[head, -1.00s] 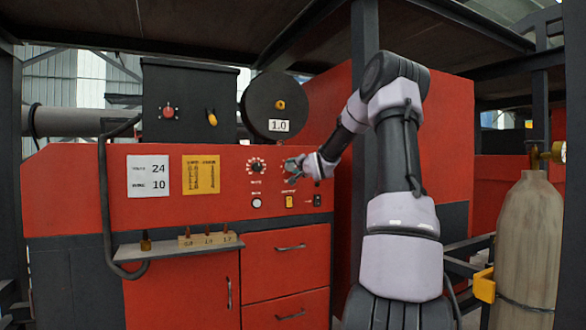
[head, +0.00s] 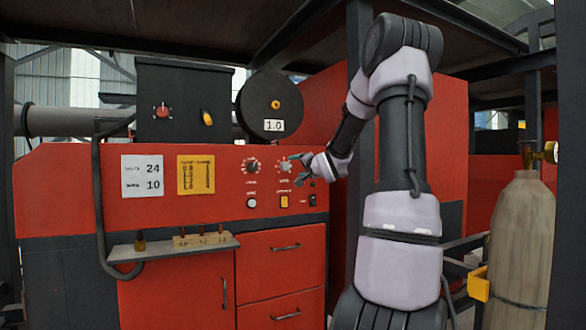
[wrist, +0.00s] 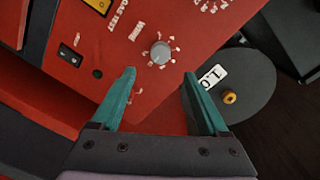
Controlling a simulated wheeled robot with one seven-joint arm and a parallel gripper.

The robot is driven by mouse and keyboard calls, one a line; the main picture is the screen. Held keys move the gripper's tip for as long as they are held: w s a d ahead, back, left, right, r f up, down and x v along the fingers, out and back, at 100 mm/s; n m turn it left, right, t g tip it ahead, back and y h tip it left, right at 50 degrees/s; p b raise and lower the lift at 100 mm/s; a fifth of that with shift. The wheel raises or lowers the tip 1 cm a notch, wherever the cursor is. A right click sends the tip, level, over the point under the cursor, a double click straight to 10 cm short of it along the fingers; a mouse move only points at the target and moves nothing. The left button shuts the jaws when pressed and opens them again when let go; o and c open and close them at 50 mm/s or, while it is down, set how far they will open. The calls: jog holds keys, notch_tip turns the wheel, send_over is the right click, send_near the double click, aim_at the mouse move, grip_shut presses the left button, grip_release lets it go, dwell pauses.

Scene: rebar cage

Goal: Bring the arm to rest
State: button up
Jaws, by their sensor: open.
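My gripper (head: 299,171) is in front of the red machine's control panel (head: 225,215), close to the right-hand knob (head: 285,166). In the wrist view its two teal fingers (wrist: 158,100) are apart with nothing between them. The grey knob (wrist: 160,52) with white markings lies beyond the fingertips, apart from them. My arm rises from the lower right, bends at the top and reaches down left to the panel.
A left knob (head: 251,166), yellow switch (head: 284,202) and black switch (head: 313,200) are on the panel. A black reel (head: 262,100) marked 1.0 sits above. A small shelf (head: 150,252) juts out below. A gas cylinder (head: 522,245) and dark post (head: 360,60) stand right.

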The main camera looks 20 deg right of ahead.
jog(key=shift+s, duration=0.7)
jog(key=s+a+f+n+g, duration=0.2)
jog(key=s+a, duration=0.5)
jog(key=s, duration=0.5)
jog(key=s+a+f+n+g+y, duration=0.1)
jog(key=s+a+g, duration=0.4)
jog(key=s, duration=0.8)
jog(key=s+a+f+n+g+y, duration=0.1)
jog(key=s+a+f+n+g, duration=0.2)
jog(key=s+a, duration=0.6)
jog(key=s+n, duration=0.1)
jog(key=s, duration=0.3)
jog(key=shift+a+g, duration=0.3)
jog(key=shift+a, duration=0.05)
jog(key=shift+w+f, duration=0.1)
